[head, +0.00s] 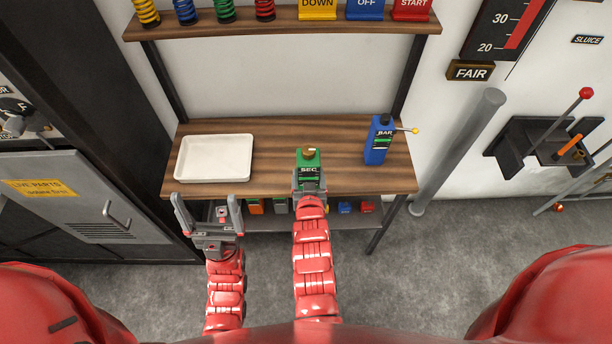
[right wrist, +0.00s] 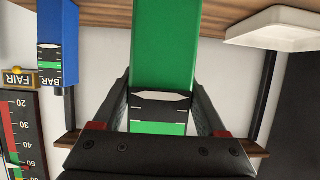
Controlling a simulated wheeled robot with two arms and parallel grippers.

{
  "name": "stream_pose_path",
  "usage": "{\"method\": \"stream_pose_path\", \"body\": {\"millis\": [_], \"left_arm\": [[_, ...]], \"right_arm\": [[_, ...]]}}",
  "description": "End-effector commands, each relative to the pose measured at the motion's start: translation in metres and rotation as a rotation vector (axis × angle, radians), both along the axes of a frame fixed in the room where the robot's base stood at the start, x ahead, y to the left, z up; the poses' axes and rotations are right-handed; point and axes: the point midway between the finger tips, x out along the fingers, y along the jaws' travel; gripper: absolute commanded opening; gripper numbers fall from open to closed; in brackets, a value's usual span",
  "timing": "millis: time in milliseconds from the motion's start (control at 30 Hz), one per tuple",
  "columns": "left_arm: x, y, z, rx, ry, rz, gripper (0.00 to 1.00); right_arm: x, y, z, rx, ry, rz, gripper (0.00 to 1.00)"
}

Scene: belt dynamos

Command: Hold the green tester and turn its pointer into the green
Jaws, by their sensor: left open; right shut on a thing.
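My left gripper (head: 208,212) is open and empty, left of the tester and in front of the bench edge below the tray.
A white tray (head: 214,180) lies on the bench (head: 275,150) at left. A blue BAR tester (head: 378,140) with a yellow-tipped lever stands at right. Coloured springs and signs sit on the upper shelf (head: 280,24). Several small coloured items lie on the lower shelf.

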Motion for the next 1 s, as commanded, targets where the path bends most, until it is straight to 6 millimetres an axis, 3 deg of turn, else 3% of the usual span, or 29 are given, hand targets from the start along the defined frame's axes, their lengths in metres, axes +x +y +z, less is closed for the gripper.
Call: {"method": "stream_pose_path", "body": {"millis": [533,1000], "left_arm": [[0.0,0.0,-0.003,0.0,0.0,0.0,1.0],[0.0,0.0,-0.039,0.0,0.0,0.0,1.0]], "right_arm": [[0.004,-0.001,0.0,0.001,-0.005,-0.001,0.0],[0.049,-0.001,-0.013,0.0,-0.006,0.0,0.0]]}}
